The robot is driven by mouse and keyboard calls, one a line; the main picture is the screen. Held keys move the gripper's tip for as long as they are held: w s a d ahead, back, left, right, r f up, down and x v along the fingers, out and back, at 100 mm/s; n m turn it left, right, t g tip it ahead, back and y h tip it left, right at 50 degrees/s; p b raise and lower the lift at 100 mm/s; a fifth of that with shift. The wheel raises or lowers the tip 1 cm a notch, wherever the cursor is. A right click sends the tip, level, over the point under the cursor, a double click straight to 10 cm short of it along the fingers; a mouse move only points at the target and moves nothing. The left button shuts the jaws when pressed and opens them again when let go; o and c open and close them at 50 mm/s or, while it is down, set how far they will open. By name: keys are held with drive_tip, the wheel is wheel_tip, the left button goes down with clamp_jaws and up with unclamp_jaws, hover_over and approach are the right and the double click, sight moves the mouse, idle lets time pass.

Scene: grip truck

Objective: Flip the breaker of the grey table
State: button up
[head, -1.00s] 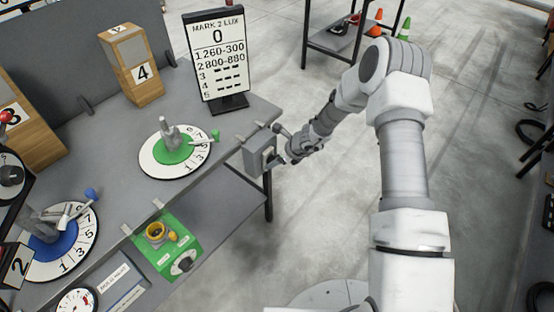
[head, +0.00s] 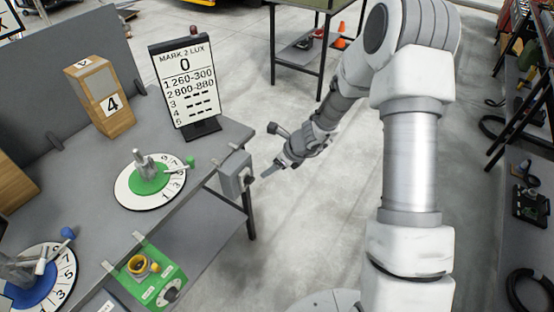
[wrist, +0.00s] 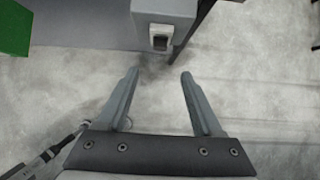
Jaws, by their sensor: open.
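The grey table (head: 212,222) stands at the left in the head view. A small grey breaker box (head: 233,176) is fixed at its right edge. The box (wrist: 165,8) also shows at the top of the wrist view, with a dark and light switch (wrist: 160,38) on its near face. My gripper (head: 268,172) is open and empty just right of the box. In the wrist view my gripper (wrist: 158,73) has its fingers apart, with the switch a little beyond the fingertips and between their lines. No contact with the switch shows.
On the table are a green dial (head: 150,181), a blue dial (head: 38,284), a MARK 2 LUX sign (head: 184,85) and a wooden block marked 4 (head: 101,100). A green panel (head: 158,270) hangs along the front edge. Open concrete floor (head: 310,225) lies right of the table.

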drive_tip(key=shift+v, duration=1.4)
drive_tip(key=s+r+n, duration=0.4)
drive_tip(key=r+n, duration=0.3)
drive_tip(key=r, duration=0.3)
drive_tip(key=s+r+n, duration=0.5)
drive_tip(key=r+n, duration=0.1)
drive_tip(key=r, duration=0.4)
drive_tip(key=s+d+r+n+h, duration=0.1)
drive_tip(key=s+d+r+n, duration=0.2)
drive_tip(key=s, duration=0.3)
drive_tip(key=s+d+r+n+t+h, duration=0.1)
drive_tip(key=s+d+r+n+h, duration=0.1)
drive_tip(key=s+n, duration=0.3)
drive_tip(key=s+d+r+n+h, duration=0.2)
drive_tip(key=s+d+r+n, duration=0.1)
drive_tip(key=s, duration=0.4)
drive_tip(key=shift+d+r+n+t, duration=0.35)
drive_tip(key=shift+r+n, duration=0.2)
drive_tip(key=shift+n, duration=0.25)
drive_tip(key=shift+s, duration=0.1)
drive_tip(key=shift+c, duration=1.4)
drive_tip(key=shift+a, duration=0.1)
